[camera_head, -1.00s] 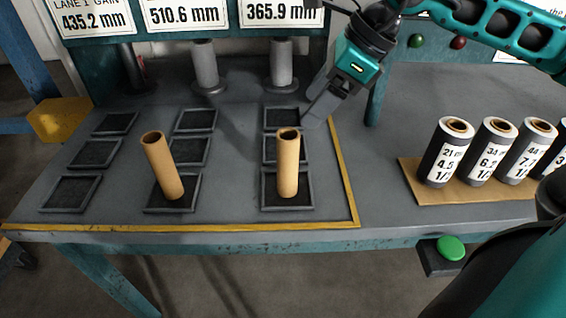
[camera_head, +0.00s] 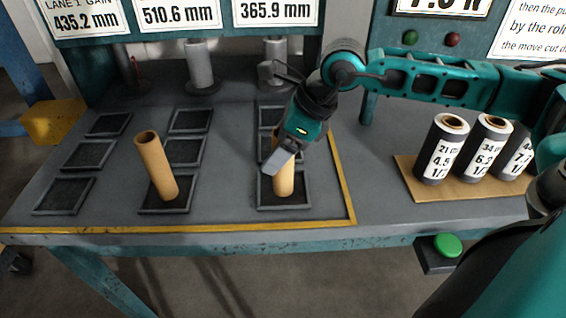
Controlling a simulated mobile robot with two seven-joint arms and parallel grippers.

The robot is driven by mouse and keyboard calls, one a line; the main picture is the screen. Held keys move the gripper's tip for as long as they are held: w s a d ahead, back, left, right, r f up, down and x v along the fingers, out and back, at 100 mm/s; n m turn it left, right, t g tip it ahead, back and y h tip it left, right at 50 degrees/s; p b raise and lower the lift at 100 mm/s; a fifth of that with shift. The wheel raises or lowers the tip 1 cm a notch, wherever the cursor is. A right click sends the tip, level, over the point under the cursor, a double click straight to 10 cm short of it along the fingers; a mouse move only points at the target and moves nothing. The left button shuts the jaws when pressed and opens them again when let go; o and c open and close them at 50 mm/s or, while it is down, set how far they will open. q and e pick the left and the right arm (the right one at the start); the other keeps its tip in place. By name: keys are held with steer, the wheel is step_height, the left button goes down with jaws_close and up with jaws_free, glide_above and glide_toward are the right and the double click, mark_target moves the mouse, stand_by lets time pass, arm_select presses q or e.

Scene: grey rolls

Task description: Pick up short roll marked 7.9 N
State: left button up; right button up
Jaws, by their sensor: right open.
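My right gripper (camera_head: 277,155) is open and points down over the brown cardboard tube (camera_head: 284,183) that stands in the front right square tray. It hides the tube's top, and I cannot tell whether the fingers straddle or touch the tube. Dark grey rolls with white labels stand on a cardboard sheet (camera_head: 425,192) at the right: one reads about 4.5 (camera_head: 438,150), one about 6.2 (camera_head: 482,146). A third roll (camera_head: 513,152) has a label starting with 7; its remaining digits are hidden or unclear. My left gripper is not in view.
A second cardboard tube (camera_head: 156,165) leans in the front middle tray. Other square trays (camera_head: 88,155) look empty. Grey posts (camera_head: 201,68) stand at the back below number signs. A green button (camera_head: 447,246) is at the front edge. The bench between yellow line and rolls is clear.

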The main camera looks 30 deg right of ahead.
steer(key=c, duration=1.1)
steer(key=shift+r, duration=0.1)
steer(key=shift+c, duration=0.2)
